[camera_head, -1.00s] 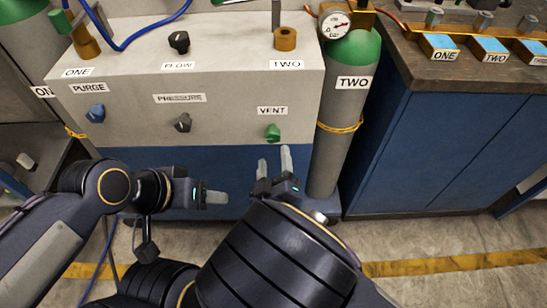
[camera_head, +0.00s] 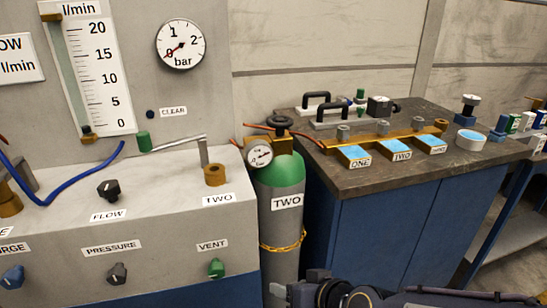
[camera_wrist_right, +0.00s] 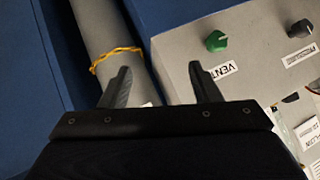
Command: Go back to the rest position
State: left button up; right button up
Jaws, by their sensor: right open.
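My right gripper (camera_wrist_right: 160,84) is open and empty in the right wrist view, its two dark fingers spread apart. It points toward the front of the grey panel and the grey cylinder, apart from the green VENT knob (camera_wrist_right: 216,41); that knob also shows in the head view (camera_head: 216,268). Part of my right arm (camera_head: 350,294) shows along the bottom edge of the head view, in front of the cylinder labelled TWO (camera_head: 279,228). My left arm and gripper are out of view.
The grey control panel (camera_head: 150,225) fills the left, with FLOW (camera_head: 108,188) and PRESSURE (camera_head: 118,273) knobs. A blue hose (camera_head: 70,185) lies on it. Right of the cylinder stands a blue cabinet (camera_head: 390,235) with a dark top holding several blue-topped blocks.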

jog(key=s+d+r+m+g+h, duration=0.1)
jog(key=s+d+m+g+h, duration=0.2)
jog(key=s+d, duration=1.35)
notch_tip(320, 180, up, 23)
jog(key=w+m+p, duration=0.1)
jog(key=p, duration=2.1)
jog(key=shift+f+t+p, duration=0.2)
jog(key=shift+t+p, duration=0.1)
